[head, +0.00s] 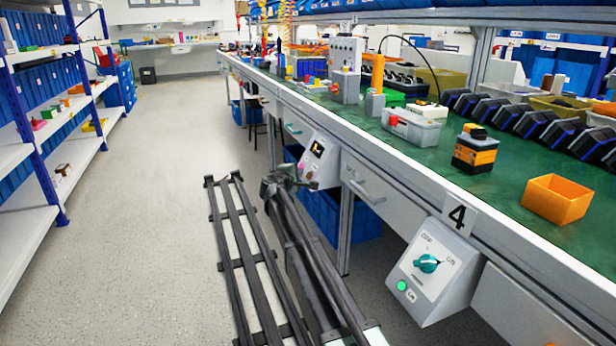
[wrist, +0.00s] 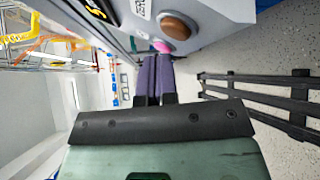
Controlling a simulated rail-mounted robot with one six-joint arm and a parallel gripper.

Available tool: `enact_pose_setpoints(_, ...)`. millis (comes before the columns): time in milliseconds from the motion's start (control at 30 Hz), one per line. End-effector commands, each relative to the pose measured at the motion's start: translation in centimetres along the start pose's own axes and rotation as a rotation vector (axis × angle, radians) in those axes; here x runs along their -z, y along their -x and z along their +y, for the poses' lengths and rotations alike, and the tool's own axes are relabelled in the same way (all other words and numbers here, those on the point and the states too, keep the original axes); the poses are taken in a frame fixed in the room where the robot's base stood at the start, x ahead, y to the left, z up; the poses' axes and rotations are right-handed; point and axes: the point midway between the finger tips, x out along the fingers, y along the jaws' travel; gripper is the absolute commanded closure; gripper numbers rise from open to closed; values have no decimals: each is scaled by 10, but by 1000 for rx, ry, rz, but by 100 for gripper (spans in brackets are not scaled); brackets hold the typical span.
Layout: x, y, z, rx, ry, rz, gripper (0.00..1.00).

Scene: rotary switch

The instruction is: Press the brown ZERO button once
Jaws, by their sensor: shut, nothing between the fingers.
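The brown button (wrist: 178,25) is a round cap on a pale panel face at the top of the wrist view. The fingertips appear just below the buttons in that picture; I see no contact with the brown button. In the head view the panel box (head: 319,160), with a dark display, hangs under the bench edge. My arm's dark end is at its left.
A second control box (head: 434,270) with a teal knob and green button hangs nearer, under the number 4 plate. The bench (head: 480,205) carries several devices and bins. A drawer handle (head: 367,193) juts out between the boxes. The aisle floor (head: 150,200) is clear on the left.

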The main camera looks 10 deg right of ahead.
Motion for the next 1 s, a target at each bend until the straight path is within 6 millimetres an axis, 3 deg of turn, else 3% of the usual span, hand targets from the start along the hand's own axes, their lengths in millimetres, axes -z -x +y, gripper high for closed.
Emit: enact_pose_setpoints(1000, -6, -8, -6, 0, 0, 0, 100)
